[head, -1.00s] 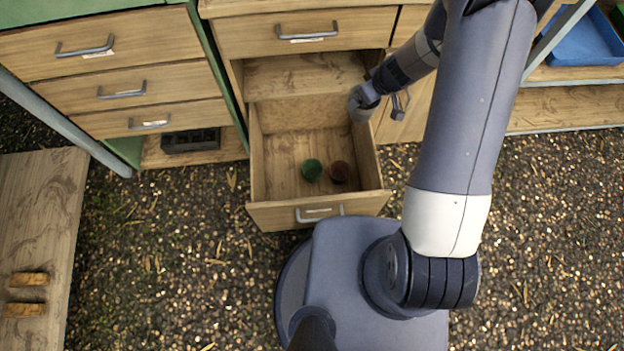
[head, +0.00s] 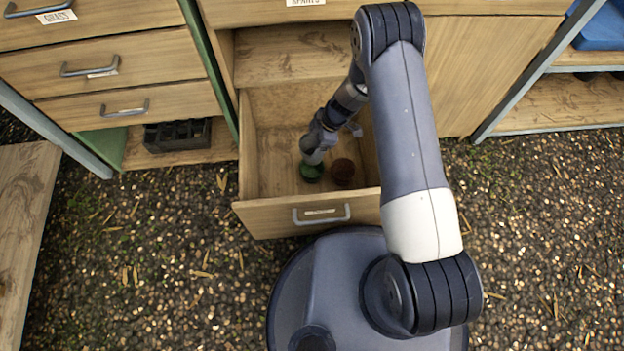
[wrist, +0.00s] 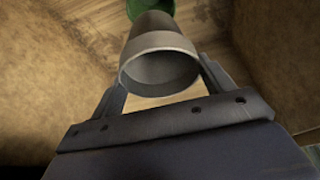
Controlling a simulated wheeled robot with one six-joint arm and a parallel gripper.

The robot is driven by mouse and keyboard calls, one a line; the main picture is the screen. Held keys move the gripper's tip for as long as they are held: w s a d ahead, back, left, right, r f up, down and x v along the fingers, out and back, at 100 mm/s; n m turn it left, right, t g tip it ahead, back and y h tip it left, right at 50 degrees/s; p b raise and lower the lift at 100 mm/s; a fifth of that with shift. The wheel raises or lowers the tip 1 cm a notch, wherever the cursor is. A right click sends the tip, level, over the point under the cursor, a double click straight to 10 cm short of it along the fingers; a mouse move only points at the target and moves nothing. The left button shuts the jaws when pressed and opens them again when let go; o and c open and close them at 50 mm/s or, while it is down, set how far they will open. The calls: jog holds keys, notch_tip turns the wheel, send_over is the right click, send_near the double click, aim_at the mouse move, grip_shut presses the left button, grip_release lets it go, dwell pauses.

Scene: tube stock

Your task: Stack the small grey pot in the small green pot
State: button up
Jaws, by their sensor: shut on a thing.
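The small grey pot (wrist: 160,62) is between the fingers of my gripper (wrist: 160,92) in the wrist view, its open rim facing the camera. In the head view the grey pot (head: 312,156) is over the small green pot (head: 312,174) inside the open drawer. The green pot also shows in the wrist view (wrist: 148,8), beyond the far end of the grey pot, which partly covers it. I cannot tell whether the grey pot is inside the green pot or just above it. My gripper in the head view (head: 318,147) is shut on the grey pot.
A reddish-brown pot (head: 343,171) stands in the drawer close to the right of the green pot. The open wooden drawer (head: 265,222) has walls around them. Its left part is bare. A dark crate (head: 178,135) sits on a low shelf at left.

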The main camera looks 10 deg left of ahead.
notch_tip(320, 180, down, 11)
jog(key=b, duration=0.2)
jog(key=shift+a+r, duration=0.15)
jog(key=shift+f+b, duration=0.5)
jog(key=shift+b, duration=0.45)
jog(key=o, duration=1.3)
jog(key=shift+s+r, duration=0.1)
jog(key=p+v, duration=0.4)
jog(key=v, duration=0.8)
jog(key=shift+r, duration=0.4)
